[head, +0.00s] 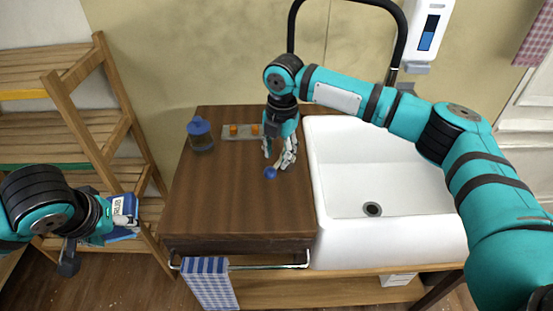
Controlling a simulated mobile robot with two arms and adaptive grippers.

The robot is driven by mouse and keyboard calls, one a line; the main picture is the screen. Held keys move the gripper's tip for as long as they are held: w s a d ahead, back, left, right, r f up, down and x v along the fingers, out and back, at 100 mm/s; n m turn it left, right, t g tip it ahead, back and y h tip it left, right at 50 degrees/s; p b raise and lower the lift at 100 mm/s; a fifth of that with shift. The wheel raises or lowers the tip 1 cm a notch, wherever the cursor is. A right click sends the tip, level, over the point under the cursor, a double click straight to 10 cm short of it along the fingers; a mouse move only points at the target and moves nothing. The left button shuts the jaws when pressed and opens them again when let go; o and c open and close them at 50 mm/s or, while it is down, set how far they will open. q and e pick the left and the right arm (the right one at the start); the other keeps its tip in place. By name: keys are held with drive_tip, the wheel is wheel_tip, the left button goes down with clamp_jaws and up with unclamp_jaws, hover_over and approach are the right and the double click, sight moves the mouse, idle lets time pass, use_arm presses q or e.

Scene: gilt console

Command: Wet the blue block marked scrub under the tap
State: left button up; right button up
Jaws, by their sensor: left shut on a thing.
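My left gripper (107,215) is at the left, in front of the wooden shelf. It is shut on the blue block marked scrub (124,208), whose white label faces up and is partly hidden by the gripper. The black arched tap (400,40) stands behind the sink, and my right arm crosses in front of part of it. The white sink (385,245) is at the right with no block in it. My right gripper (279,158) points down over the brown counter with its fingers apart and nothing visibly held.
A small blue ball (270,173) is just below my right gripper's fingers. A blue-lidded jar (200,135) and a tray (242,138) with orange pieces stand at the back of the counter (220,205). A checked towel (209,283) hangs on the front rail. A dispenser (427,35) is on the wall.

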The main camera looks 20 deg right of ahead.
sight(277, 164)
drive_tip(key=f, duration=0.3)
drive_tip(key=shift+w, duration=0.35)
drive_tip(key=shift+s+a+f+p, duration=0.1)
drive_tip(key=shift+s+f+p, duration=0.1)
drive_tip(key=shift+f+p, duration=0.25)
drive_tip(key=shift+f, duration=0.15)
drive_tip(key=shift+w, duration=0.1)
drive_tip(key=shift+c, duration=0.4)
drive_tip(key=c, duration=0.7)
clamp_jaws()
